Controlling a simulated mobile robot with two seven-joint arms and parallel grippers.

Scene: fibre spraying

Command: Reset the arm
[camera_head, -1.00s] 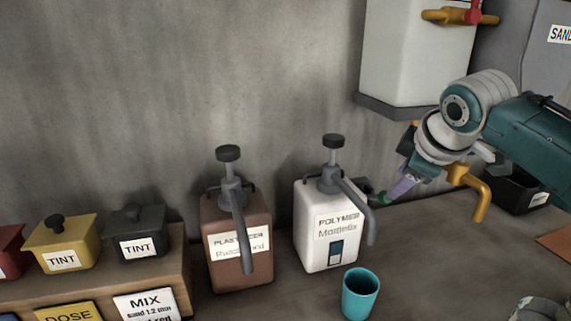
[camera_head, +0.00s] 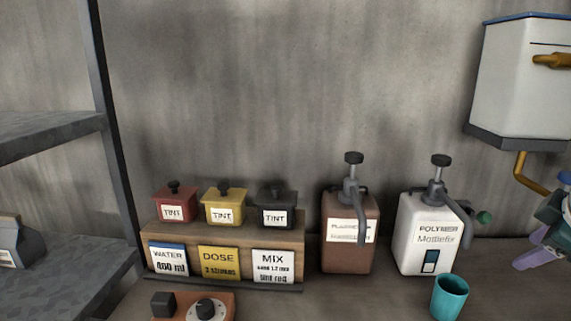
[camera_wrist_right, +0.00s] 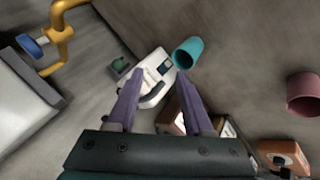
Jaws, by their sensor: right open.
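My right gripper (camera_head: 545,225) is at the right edge of the head view, partly cut off, with purple fingers. The right wrist view shows its two fingers (camera_wrist_right: 158,78) spread apart with nothing between them held. Beyond them lie the white polymer pump bottle (camera_wrist_right: 152,72) and the teal cup (camera_wrist_right: 188,52), both apart from the fingers as far as I can tell. In the head view the polymer bottle (camera_head: 418,235) and teal cup (camera_head: 449,298) stand upright left of the gripper. My left gripper is not in view.
A brown plasticizer pump bottle (camera_head: 348,255) stands left of the polymer bottle. Three tint boxes (camera_head: 223,207) sit on a wooden stand with cards. An orange box with a dial (camera_head: 206,309) is in front. A white tank (camera_head: 521,85) with an orange pipe hangs at right. Shelves stand left.

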